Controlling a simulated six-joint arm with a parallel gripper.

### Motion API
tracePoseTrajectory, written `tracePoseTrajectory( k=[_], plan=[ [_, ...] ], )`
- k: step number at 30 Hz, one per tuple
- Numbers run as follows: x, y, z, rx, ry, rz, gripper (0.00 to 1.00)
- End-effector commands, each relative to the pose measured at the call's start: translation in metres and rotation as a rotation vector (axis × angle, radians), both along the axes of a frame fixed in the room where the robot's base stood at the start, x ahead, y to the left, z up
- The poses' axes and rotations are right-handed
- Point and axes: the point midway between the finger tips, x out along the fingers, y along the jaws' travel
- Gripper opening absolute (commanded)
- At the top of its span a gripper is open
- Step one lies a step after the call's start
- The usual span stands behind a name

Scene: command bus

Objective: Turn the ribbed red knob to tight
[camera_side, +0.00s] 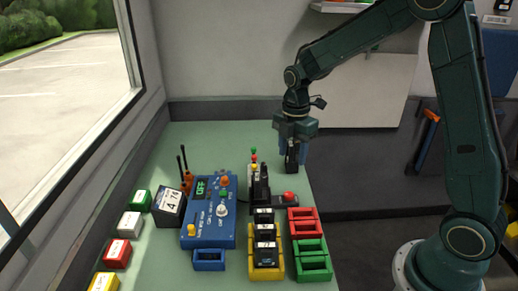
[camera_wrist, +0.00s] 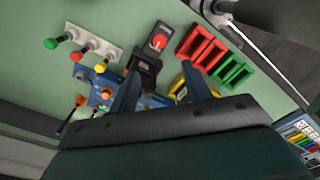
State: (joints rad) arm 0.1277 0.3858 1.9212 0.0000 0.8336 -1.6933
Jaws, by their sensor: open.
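A round red knob (camera_side: 289,196) sits on a dark box to the right of the black device on the green table. It also shows in the wrist view as a red knob (camera_wrist: 159,41) on a dark housing; its ribs and any tight mark are too small to make out. My gripper (camera_side: 291,165) is open and empty, pointing down above the far right part of the table. In the side view it is behind the red knob and apart from it. In the wrist view my gripper (camera_wrist: 160,82) has its two fingers spread, with the knob beyond them.
Three levers with green, red and yellow tips (camera_side: 254,159) stand behind the black device. A blue control box (camera_side: 209,228) with an OFF display is left of it. Red bins (camera_side: 301,227), green bins (camera_side: 311,262) and a yellow tray (camera_side: 254,270) stand in front. The table's far left is clear.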

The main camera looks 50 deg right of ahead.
Motion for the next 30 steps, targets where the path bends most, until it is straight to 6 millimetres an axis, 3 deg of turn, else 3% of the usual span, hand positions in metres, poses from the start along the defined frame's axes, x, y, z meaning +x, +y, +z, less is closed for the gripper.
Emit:
tracePoseTrajectory(
  k=[14,30],
  plan=[
    [0.000,0.000,-0.015,0.001,0.004,0.006,0.49],
    [-0.001,0.000,-0.089,0.000,0.005,0.005,0.49]
  ],
)
